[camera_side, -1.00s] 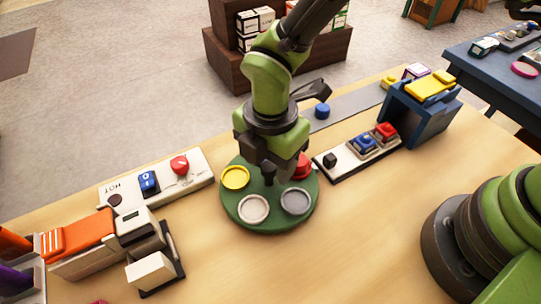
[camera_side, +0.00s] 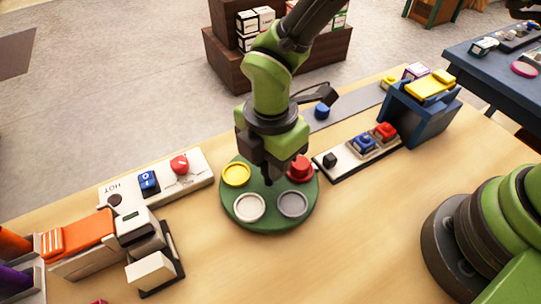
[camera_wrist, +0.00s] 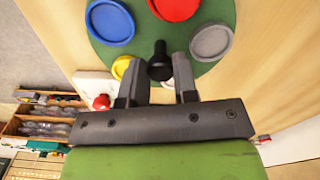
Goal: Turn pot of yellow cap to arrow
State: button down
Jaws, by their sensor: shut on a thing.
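A round green turntable (camera_side: 270,212) lies on the wooden table with coloured round pots on it. The yellow-capped pot (camera_side: 236,174) is at its left in the side view and shows partly behind my left finger in the wrist view (camera_wrist: 119,67). White (camera_side: 249,207), grey (camera_side: 293,204) and red (camera_side: 300,168) pots share the turntable. A blue one (camera_wrist: 110,22) shows in the wrist view and is hidden in the side view. My gripper (camera_side: 268,180) points down at the centre, shut on the black knob (camera_wrist: 160,62). I cannot make out an arrow.
A white panel (camera_side: 200,181) with a blue switch (camera_side: 149,181) and red knob (camera_side: 180,165) is at the left. A button box (camera_side: 340,172) and a blue stand (camera_side: 424,122) are at the right. The table in front of the turntable is clear.

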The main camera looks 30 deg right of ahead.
jog(key=shift+m, duration=1.9)
jog(key=shift+s+r+m, duration=0.1)
jog(key=shift+m, duration=3.8)
jog(key=shift+s+a+m, duration=0.1)
jog(key=shift+m, duration=1.8)
jog(key=shift+a+m, duration=0.15)
jog(key=shift+m, duration=5.85)
jog(key=c, duration=0.9)
grip_release()
